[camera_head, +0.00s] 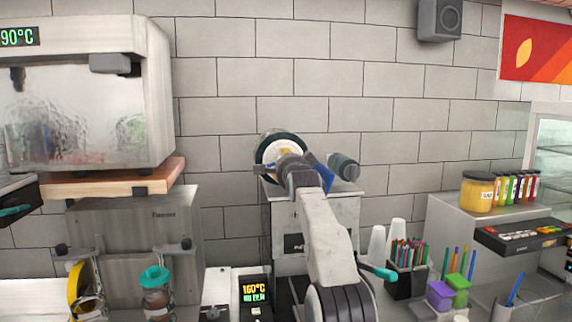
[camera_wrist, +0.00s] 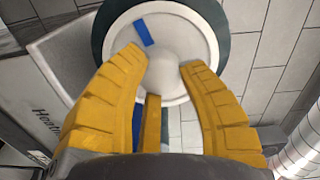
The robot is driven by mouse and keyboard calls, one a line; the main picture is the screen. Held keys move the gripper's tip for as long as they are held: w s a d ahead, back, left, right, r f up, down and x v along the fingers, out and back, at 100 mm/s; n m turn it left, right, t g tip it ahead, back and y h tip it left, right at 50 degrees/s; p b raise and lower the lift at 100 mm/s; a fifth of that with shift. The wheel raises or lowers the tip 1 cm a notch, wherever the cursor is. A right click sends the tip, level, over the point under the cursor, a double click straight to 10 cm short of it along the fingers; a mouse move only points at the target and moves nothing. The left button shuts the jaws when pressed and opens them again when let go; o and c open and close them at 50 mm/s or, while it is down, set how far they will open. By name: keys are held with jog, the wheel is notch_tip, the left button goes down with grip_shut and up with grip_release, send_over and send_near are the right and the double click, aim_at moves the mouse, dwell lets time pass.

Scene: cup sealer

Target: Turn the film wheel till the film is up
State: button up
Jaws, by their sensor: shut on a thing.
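The film wheel (camera_head: 266,154) is a round white disc with a dark green rim, on top of the grey cup sealer (camera_head: 282,212). It also shows in the wrist view (camera_wrist: 196,33), with a blue mark near its upper edge and a pale round hub (camera_wrist: 166,76) at its middle. My gripper (camera_wrist: 158,60) has its yellow fingers on either side of this hub, closed on it. In the head view my gripper (camera_head: 284,152) covers part of the wheel. The sealer's display (camera_head: 256,289) reads 160°C and seems to read "NO FILM". The film itself is not clearly visible.
A dark grey cylinder (camera_head: 344,167) stands out right of the wheel. White cups (camera_head: 397,236) and a holder of coloured sticks (camera_head: 407,270) stand to the right. A machine (camera_head: 155,85) on a wooden shelf is at the left. The tiled wall is close behind.

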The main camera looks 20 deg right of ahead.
jog(key=shift+r+m, duration=0.25)
jog(key=shift+m, duration=0.25)
jog(key=o, duration=0.9)
jog(key=shift+c, duration=0.2)
jog(key=o, duration=0.4)
jog(key=shift+f, duration=0.2)
jog(key=shift+s, duration=0.15)
jog(key=shift+v, duration=5.8)
